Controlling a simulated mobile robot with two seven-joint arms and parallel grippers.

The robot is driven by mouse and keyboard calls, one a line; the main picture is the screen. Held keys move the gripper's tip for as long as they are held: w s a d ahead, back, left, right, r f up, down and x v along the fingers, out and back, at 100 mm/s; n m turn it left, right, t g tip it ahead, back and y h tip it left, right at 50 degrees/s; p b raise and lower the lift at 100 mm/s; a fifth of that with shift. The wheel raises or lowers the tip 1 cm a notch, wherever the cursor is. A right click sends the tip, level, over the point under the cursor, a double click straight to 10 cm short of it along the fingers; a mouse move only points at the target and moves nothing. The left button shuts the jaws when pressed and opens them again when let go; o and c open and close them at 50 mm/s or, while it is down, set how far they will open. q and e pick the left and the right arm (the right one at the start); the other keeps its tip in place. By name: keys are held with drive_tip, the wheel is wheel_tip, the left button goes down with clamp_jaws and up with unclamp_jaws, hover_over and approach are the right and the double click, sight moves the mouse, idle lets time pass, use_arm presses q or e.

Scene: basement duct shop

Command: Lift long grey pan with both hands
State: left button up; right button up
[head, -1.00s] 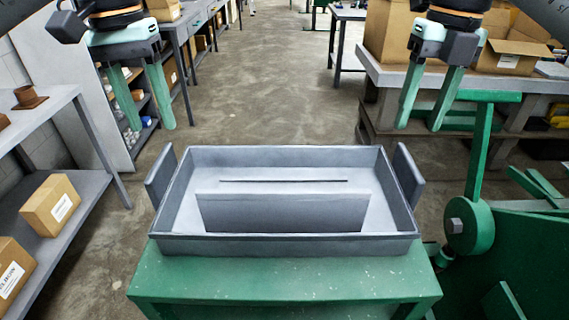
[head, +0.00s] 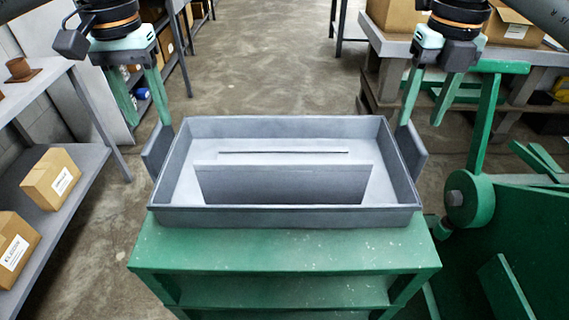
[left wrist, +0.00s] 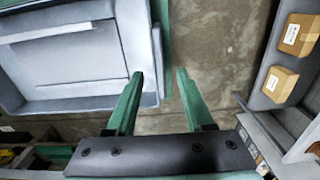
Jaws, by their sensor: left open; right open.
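The long grey pan (head: 285,218) lies flat on a green stand (head: 200,250). It is an open rectangular tray with a raised panel inside and a flat grey handle plate at each end, the left one (head: 157,150) and the right one (head: 411,150). My left gripper (head: 178,112) is open above and behind the left handle. In the left wrist view its two green fingers (left wrist: 158,75) point towards the pan's end (left wrist: 95,105), with the handle near the left finger. My right gripper (head: 422,118) is open, one finger reaching down by the right handle. Neither gripper clearly holds the pan.
A grey shelf with cardboard boxes (head: 50,181) stands at the left. A green machine with a round wheel (head: 470,200) stands close at the right. A bench (head: 385,42) with boxes is behind it. The floor (head: 270,60) behind the pan is clear.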

sight(155, 131)
use_arm(q)
wheel_tip(155, 131, down, 6)
drive_tip(key=shift+r, duration=0.1)
use_arm(e)
wheel_tip(155, 131, down, 6)
drive_tip(key=shift+r, duration=0.1)
use_arm(q)
clamp_jaws()
use_arm(e)
clamp_jaws()
use_arm(q)
drive_tip(key=shift+r, duration=0.1)
use_arm(e)
drive_tip(key=shift+r, duration=0.1)
idle(0.8)
